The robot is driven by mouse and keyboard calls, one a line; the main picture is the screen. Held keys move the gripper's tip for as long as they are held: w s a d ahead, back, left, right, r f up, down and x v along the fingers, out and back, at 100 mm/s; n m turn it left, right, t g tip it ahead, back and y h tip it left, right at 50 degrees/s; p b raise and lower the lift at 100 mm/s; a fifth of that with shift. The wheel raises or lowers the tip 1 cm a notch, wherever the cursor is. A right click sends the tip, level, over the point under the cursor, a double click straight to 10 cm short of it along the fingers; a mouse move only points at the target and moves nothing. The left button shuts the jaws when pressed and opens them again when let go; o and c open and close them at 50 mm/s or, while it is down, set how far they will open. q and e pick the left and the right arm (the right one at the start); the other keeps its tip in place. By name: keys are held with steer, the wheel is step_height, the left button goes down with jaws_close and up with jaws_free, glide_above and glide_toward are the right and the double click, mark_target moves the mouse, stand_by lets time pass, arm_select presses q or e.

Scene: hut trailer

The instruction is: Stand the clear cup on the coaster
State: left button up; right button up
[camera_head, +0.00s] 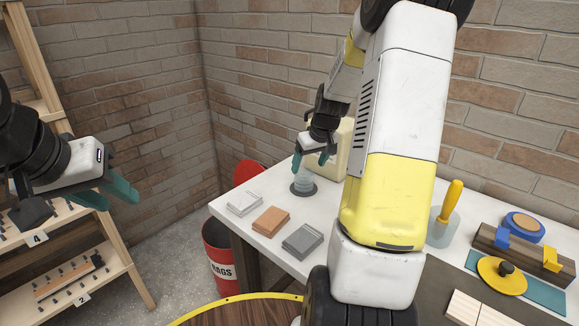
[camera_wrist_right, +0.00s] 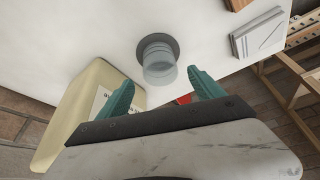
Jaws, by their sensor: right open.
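The clear cup (camera_head: 305,175) stands upright on the round dark coaster (camera_head: 293,188) on the white table. In the right wrist view the cup (camera_wrist_right: 160,72) has its base within the coaster (camera_wrist_right: 158,41), whose dark rim shows around it. My right gripper (camera_head: 311,161) is open, with its teal fingertips just above and beside the cup. In the right wrist view the fingertips of my right gripper (camera_wrist_right: 162,88) are spread on either side of the cup's near end, with gaps visible. My left gripper (camera_head: 113,195) is open and empty at the far left, away from the table.
A cream container (camera_head: 342,145) stands close behind the cup. White, brown and grey tile stacks (camera_head: 270,221) lie along the table's front left. A clear holder with a yellow-handled tool (camera_head: 443,228) and a wooden block stand at right. My right arm covers the table's middle.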

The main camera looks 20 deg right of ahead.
steer(key=s+a+r, duration=0.9)
steer(key=s+r, duration=0.2)
steer(key=r, duration=0.3)
steer(key=s+a+r, duration=0.1)
steer(key=s+a, duration=0.2)
steer(key=s, duration=0.4)
steer(key=s+a+r+m+t+y, duration=0.1)
steer(key=s+a, duration=0.3)
steer(key=s, duration=0.4)
steer(key=shift+s+r+t+y, duration=0.15)
steer(key=shift+r+t+y, duration=0.15)
steer(key=shift+r, duration=0.4)
